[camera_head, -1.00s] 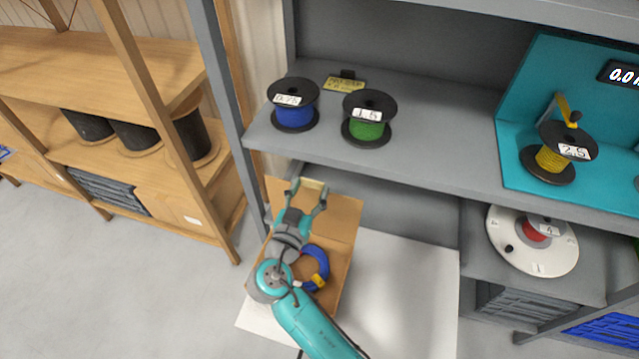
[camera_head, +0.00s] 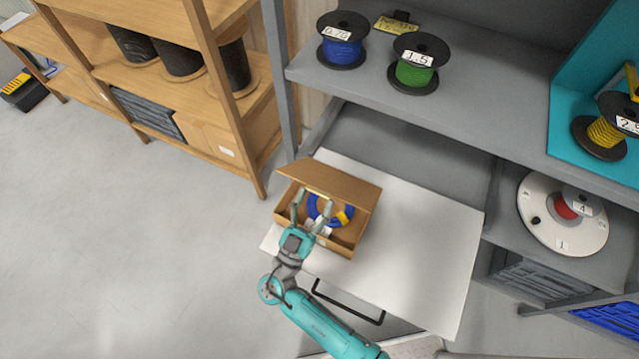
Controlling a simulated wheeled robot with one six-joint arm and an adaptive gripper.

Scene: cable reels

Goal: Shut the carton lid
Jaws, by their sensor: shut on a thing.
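The brown carton (camera_head: 338,243) stands on the white board. Its lid (camera_head: 345,182) is part open, tilted forward over the back of the carton, and the front stays uncovered. A blue cable coil (camera_head: 346,214) with a yellow tag lies inside, partly hidden by my gripper. My gripper (camera_head: 315,199) reaches over the carton's front left side.
The white board (camera_head: 420,240) has free room right of the carton. A grey shelf (camera_head: 470,125) above and behind carries a blue reel (camera_head: 342,50) and a green reel (camera_head: 415,72). A black handle (camera_head: 347,307) is in front. A wooden rack (camera_head: 235,145) stands left.

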